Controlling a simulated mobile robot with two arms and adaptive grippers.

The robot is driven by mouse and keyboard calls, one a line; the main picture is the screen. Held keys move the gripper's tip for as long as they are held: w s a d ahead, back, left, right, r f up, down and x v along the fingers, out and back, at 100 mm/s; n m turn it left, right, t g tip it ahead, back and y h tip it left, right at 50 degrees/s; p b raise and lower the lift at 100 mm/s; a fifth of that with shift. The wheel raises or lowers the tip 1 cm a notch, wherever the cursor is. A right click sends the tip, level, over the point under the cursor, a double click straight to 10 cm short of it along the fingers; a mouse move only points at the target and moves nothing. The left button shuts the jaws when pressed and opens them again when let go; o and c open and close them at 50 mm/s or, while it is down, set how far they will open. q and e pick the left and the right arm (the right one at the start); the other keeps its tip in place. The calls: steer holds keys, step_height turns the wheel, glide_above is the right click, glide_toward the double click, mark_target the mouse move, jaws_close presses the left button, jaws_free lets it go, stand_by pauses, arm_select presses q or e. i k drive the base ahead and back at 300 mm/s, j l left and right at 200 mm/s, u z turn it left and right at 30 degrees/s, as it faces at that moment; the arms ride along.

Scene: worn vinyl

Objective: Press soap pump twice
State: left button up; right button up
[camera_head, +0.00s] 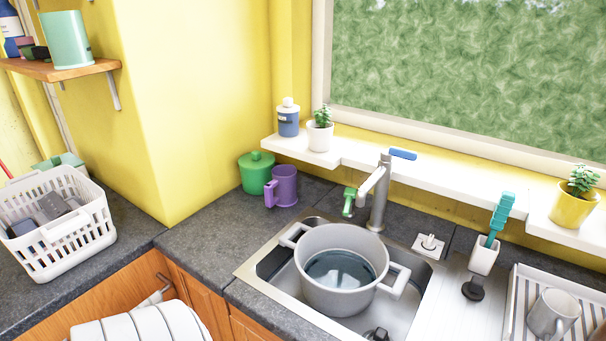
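A blue bottle (288,121) with a white top stands on the white window ledge, left of a small potted plant. Its top is small in view, and I cannot tell whether it is a pump. A small white fitting (430,243) with a raised knob sits on a square plate behind the sink, right of the faucet; I cannot tell whether it is a soap pump. Neither of my grippers is in view, and nothing touches the bottle or the fitting.
A grey pot (342,300) holding water stands in the sink (408,318) below the faucet (379,195). A green lidded jar (256,178) and purple mug (284,187) stand below the ledge (400,173). A teal brush (499,217) stands right; a white basket (68,245) is left.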

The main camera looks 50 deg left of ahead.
mark_target(350, 193)
steer(key=u, duration=1.4)
